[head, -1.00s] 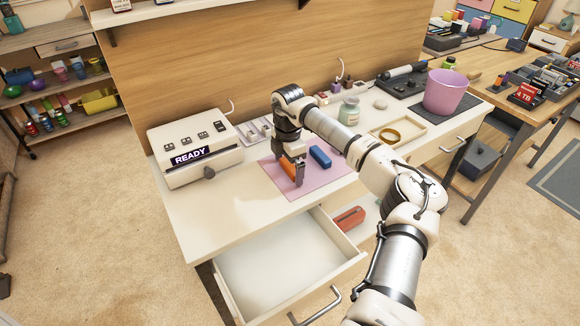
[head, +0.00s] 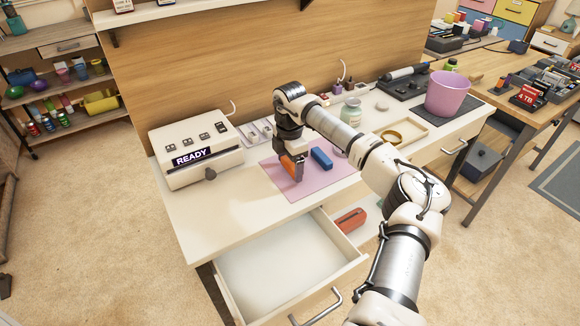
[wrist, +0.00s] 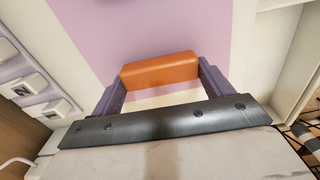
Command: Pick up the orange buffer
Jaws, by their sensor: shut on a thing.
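The orange buffer (wrist: 160,71) is a block with rounded edges, seen between my two purple-grey fingers in the wrist view. My gripper (wrist: 160,78) is shut on it, one finger at each end. In the head view my gripper (head: 293,178) points down over the pink mat (head: 275,175), with the orange buffer (head: 288,166) between its fingers, partly hidden. The buffer is at or very close to the mat; I cannot tell whether it touches. A blue block (head: 321,157) lies on the mat just to the right.
A white device reading READY (head: 195,160) stands left of the mat. An open, empty drawer (head: 285,255) juts out below the desk front. A red-orange case (head: 350,219) lies beside it.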

